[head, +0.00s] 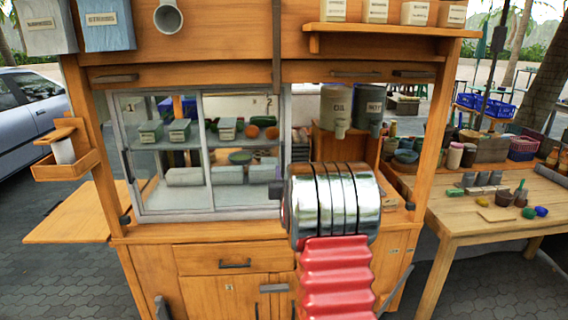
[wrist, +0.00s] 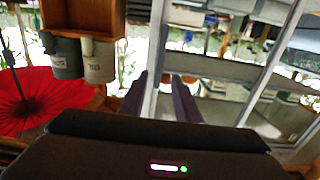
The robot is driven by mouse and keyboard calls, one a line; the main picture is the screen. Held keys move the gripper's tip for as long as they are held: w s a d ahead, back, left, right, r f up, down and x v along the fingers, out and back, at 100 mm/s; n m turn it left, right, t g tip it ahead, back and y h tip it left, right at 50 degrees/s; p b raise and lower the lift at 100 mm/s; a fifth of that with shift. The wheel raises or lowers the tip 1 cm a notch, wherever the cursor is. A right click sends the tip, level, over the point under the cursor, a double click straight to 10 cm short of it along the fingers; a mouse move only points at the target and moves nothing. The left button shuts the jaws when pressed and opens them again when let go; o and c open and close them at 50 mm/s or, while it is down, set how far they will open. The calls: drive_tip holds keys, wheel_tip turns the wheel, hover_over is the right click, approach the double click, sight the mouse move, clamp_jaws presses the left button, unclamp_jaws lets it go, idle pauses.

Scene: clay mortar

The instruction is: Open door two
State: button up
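The glass cabinet (head: 180,215) has two panes in pale frames. Door two (head: 243,104), marked 2, is the right pane; door one (head: 160,105), marked 1, is the left. Both panes look shut across the front. In the head view my chrome and red arm stands right of door two and hides my gripper's fingertips. In the wrist view, which is upside down, my gripper (wrist: 165,92) has its two dark fingers apart, with a pale upright of the cabinet frame (wrist: 156,55) showing between them. I cannot tell whether they touch it. No object is held.
A drawer (head: 235,262) lies below, and a wooden shelf (head: 390,28) with boxes above. A side table (head: 500,215) with jars stands at right.

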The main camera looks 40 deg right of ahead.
sight(283, 159)
drive_tip(key=shift+x, duration=4.2)
drive_tip(key=shift+c, duration=0.3)
clamp_jaws()
